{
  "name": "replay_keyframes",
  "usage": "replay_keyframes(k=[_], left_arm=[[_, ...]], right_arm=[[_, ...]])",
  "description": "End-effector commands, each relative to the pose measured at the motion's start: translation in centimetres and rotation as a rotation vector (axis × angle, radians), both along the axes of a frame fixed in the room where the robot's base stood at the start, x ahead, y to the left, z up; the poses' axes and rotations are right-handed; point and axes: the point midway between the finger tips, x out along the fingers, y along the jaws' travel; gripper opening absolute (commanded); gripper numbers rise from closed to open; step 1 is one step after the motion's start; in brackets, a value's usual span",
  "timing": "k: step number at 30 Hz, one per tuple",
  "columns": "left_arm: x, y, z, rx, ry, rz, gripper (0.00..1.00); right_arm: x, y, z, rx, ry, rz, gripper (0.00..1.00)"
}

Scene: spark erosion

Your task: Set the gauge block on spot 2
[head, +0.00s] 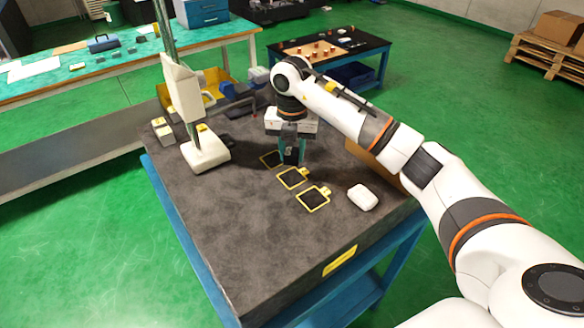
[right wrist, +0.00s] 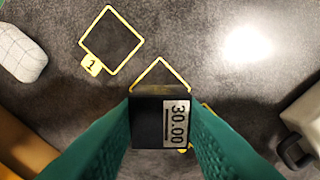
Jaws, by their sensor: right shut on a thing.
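The gauge block (right wrist: 160,122) is dark with a white label reading 30.00. My right gripper (right wrist: 160,128) is shut on it, with a teal finger on each side. In the head view the right gripper (head: 291,153) points down at the dark block (head: 291,157), beside the row of yellow-outlined spots. Spot 1 (right wrist: 112,41) is bare in the right wrist view. The adjoining middle outline (right wrist: 160,73) is partly hidden by the block, its number unseen; it shows bare in the head view (head: 292,178). A third outline (head: 271,158) is shaded. I cannot tell whether the block touches the plate. My left gripper is not in view.
The spots lie on a dark stone plate (head: 225,235). A white rounded object (head: 362,197) lies right of them. A white stand (head: 204,152) with a tall column is on the left. A yellow bin (head: 212,82) stands behind. The plate's front is clear.

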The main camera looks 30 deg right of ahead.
Motion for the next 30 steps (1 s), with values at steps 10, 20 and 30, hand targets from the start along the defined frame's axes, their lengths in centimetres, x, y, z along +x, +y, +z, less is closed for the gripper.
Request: replay_keyframes(k=[10, 20, 30], left_arm=[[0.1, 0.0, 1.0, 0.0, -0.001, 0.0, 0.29], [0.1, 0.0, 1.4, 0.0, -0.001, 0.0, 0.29], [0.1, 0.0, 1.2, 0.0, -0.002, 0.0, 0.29]], right_arm=[[-0.1, 0.0, -3.4, 0.0, 0.001, 0.003, 0.01], [0.0, 0.0, -5.6, 0.0, -0.003, 0.004, 0.01], [0.0, 0.0, -6.0, 0.0, -0.001, 0.004, 0.54]])
